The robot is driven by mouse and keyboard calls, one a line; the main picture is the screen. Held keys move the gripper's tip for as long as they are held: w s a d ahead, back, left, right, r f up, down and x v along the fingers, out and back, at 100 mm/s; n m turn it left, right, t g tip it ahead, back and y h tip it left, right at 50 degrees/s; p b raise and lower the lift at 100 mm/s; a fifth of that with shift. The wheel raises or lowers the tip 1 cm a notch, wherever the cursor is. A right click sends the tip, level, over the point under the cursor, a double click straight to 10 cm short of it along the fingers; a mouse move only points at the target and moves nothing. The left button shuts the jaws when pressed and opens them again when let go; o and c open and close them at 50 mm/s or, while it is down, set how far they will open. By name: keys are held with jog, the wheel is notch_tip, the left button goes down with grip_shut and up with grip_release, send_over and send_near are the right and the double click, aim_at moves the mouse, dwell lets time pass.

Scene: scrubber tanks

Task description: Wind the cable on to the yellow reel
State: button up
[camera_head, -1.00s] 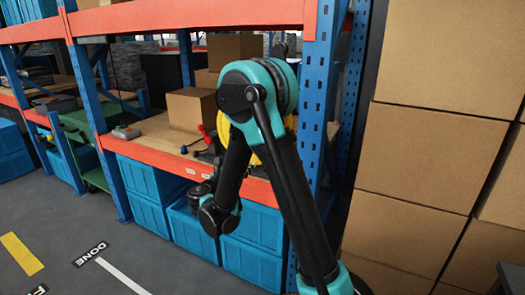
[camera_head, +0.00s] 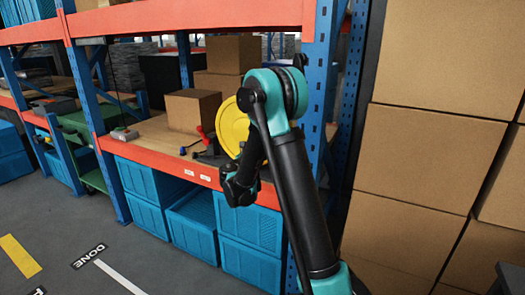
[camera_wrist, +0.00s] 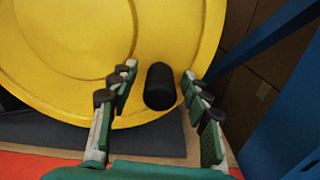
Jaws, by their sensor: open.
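The yellow reel (camera_head: 232,127) stands upright on the wooden shelf, partly hidden by my arm in the head view. In the wrist view, its yellow face (camera_wrist: 95,45) fills the upper left. A black cylindrical handle (camera_wrist: 160,86) sticks out near the reel's lower rim. My gripper (camera_wrist: 160,70) is open, with its fingers on either side of the handle and visible gaps on both sides. A small blue piece (camera_head: 183,151) and a red piece (camera_head: 203,130) lie left of the reel. I cannot make out the run of the cable.
Cardboard boxes (camera_head: 193,110) stand behind and left of the reel. The orange shelf edge (camera_head: 160,169) runs below, over blue bins (camera_head: 190,226). A blue upright post (camera_head: 325,85) stands close on the right. Stacked cartons (camera_head: 425,145) fill the far right.

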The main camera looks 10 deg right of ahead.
jog(key=shift+w+d, duration=0.3)
jog(key=shift+w, duration=0.1)
grip_shut()
